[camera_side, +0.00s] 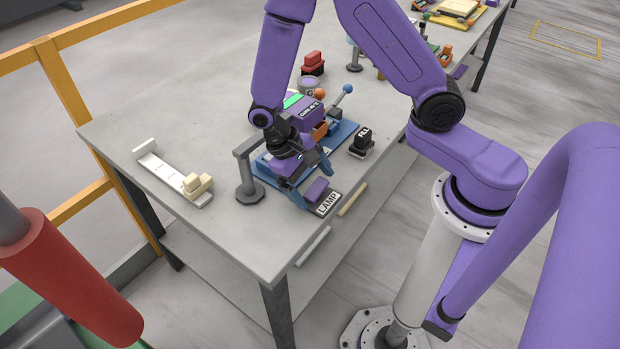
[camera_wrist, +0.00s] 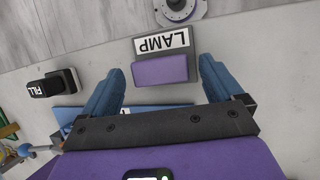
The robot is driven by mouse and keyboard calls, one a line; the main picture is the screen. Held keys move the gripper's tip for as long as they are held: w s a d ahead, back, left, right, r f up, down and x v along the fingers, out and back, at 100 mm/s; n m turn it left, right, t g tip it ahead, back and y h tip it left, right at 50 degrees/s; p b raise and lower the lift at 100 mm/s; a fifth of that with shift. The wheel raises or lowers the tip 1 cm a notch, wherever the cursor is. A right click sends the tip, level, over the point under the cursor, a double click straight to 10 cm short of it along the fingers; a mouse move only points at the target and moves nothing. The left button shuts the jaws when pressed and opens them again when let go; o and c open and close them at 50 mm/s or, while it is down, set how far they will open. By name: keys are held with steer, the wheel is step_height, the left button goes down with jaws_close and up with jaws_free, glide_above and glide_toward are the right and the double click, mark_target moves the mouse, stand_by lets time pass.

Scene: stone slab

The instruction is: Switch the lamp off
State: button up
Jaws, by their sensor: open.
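The lamp switch is a purple rocker (camera_side: 317,190) on a dark base with a white plate reading LAMP (camera_side: 328,203), near the front edge of the slab. In the wrist view the purple rocker (camera_wrist: 160,70) lies just beyond and between the fingertips, with its LAMP plate (camera_wrist: 162,41) behind it. My gripper (camera_side: 305,190) is open and empty, pointing down at the switch. Its two blue fingers (camera_wrist: 161,75) stand apart on either side of the rocker in the wrist view. I cannot tell whether they touch it. No lit lamp can be made out for certain.
A black FILL switch (camera_side: 362,142) stands to the right, also in the wrist view (camera_wrist: 53,84). A grey post (camera_side: 247,176) stands close left of my gripper. A white slide with a cream knob (camera_side: 197,185) lies at left. A blue base plate (camera_side: 340,135) lies behind.

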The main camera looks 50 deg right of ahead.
steer(key=v, duration=1.7)
steer(key=shift+r, duration=0.25)
steer(key=s+d+n+t+y, duration=0.1)
steer(key=s+d+n+t, duration=0.1)
steer(key=s+n, duration=0.4)
steer(key=s+d+r+n+t+y, duration=0.1)
steer(key=s+d+n, duration=0.4)
steer(key=s, duration=1)
steer(key=shift+n+t+y, duration=0.5)
steer(key=shift+n+t, duration=0.4)
steer(key=shift+n, duration=0.2)
steer(key=shift+r, duration=0.1)
